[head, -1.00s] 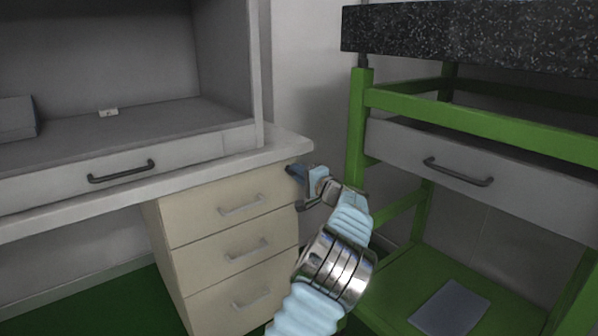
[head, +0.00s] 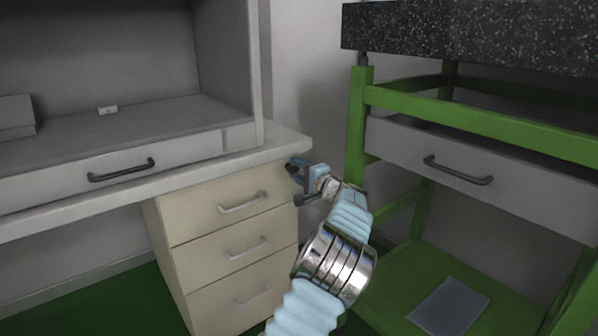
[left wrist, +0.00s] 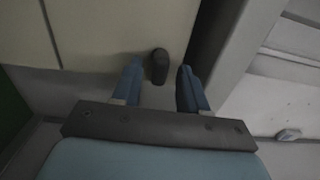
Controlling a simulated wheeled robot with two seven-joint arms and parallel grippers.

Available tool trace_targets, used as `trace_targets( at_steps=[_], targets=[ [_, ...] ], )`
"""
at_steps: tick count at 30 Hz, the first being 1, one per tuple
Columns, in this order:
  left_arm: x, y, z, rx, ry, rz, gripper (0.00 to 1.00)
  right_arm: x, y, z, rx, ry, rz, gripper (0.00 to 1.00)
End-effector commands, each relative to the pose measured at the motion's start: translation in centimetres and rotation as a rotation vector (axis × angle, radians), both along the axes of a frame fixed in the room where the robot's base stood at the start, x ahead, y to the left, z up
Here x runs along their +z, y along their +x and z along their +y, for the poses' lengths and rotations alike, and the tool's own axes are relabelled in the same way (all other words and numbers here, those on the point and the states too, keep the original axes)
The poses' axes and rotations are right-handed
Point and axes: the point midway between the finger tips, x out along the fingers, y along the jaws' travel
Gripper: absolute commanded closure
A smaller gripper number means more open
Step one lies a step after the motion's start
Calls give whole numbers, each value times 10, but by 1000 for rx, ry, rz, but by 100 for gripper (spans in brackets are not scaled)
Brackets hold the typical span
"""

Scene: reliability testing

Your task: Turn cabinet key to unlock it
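The cabinet is a cream drawer unit (head: 222,222) with three drawers, under the desk at the left in the head view. A dark, rounded key head (left wrist: 159,66) sticks out from the cream front in the left wrist view. My left gripper (head: 298,184) is at the upper right corner of the cabinet. In the head view the key is hidden or too small to make out. My right gripper is out of view.
The desk edge (head: 285,145) overhangs just above the gripper. A green frame (head: 357,130) with a grey drawer (head: 490,185) and a dark speckled top (head: 470,35) stands close on the right. A grey sheet (head: 450,305) lies on its lower shelf.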

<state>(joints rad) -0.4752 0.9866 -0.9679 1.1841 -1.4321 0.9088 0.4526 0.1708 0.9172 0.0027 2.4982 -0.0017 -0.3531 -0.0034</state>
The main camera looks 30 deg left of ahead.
Motion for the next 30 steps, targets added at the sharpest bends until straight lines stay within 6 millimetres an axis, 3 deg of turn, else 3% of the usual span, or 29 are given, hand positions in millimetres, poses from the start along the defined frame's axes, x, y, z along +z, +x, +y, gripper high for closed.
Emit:
trace_targets(
  at_steps=[7,11,24,30],
  targets=[
    [-2,0,-2,0,-3,0,57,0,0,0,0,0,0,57],
    [-2,-4,-13,0,-3,1,57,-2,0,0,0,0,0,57],
    [-1,-42,-105,-3,-2,1,57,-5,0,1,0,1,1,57],
    [-2,-51,-125,0,-2,1,57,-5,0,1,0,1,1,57]
  ],
)
